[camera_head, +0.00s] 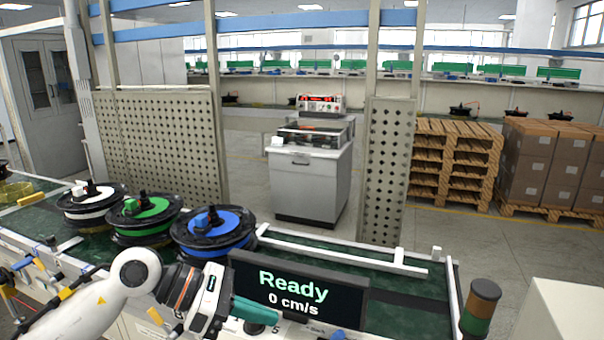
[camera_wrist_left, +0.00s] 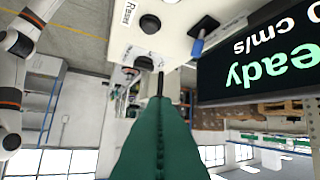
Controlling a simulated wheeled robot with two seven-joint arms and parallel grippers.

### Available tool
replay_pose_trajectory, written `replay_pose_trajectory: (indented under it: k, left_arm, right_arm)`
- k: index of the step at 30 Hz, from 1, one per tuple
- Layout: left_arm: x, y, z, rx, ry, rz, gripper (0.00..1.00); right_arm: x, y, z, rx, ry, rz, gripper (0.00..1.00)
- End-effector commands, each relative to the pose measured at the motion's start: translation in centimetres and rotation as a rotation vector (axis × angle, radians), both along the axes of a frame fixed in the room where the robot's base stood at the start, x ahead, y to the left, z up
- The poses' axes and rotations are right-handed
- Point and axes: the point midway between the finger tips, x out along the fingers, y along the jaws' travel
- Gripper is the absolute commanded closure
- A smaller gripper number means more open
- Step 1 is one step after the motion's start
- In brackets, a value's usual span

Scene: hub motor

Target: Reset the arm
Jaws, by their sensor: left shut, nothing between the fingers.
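My left gripper (camera_head: 256,312) reaches in from the left, in front of the display, with its teal fingers shut and empty. In the left wrist view the shut fingers (camera_wrist_left: 160,95) point at a light control panel (camera_wrist_left: 178,42), which appears upside down. A "Reset" label (camera_wrist_left: 128,13) is on that panel, close to a dark round button (camera_wrist_left: 150,24). Another dark round button (camera_wrist_left: 144,63) lies nearer the fingertips. Whether the fingertips touch the panel cannot be told. My right gripper is not in view.
A black display (camera_head: 300,289) reads "Ready 0 cm/s" beside the left gripper. Spools with white (camera_head: 92,193), green (camera_head: 142,210) and blue (camera_head: 213,226) centres stand behind the left arm. A signal lamp (camera_head: 480,305) stands at the right. A green bench surface (camera_head: 385,273) lies behind the display.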

Motion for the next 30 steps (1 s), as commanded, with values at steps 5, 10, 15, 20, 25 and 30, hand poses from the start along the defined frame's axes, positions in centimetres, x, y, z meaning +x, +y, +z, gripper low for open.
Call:
replay_pose_trajectory:
  k: [5,10,15,20,25,30]
  left_arm:
    - [-1.6,-3.4,2.1,-0.311,0.129,0.045,1.00]
    - [-2.1,-4.7,5.8,-0.757,0.377,0.178,1.00]
    - [0.3,-0.8,7.0,-1.266,0.755,0.455,1.00]
    - [2.4,5.5,2.0,-1.666,1.144,0.823,1.00]
    - [0.4,11.4,-8.7,-1.970,1.547,1.334,1.00]
    - [-6.1,14.1,-18.4,1.834,-1.610,-1.631,1.00]
  right_arm:
    - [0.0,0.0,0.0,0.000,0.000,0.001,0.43]
    - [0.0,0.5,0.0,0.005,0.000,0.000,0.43]
    - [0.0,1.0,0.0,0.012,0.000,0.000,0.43]
    - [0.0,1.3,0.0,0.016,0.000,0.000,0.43]
    - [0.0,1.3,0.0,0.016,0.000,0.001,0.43]
    - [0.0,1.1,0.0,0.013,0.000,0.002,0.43]
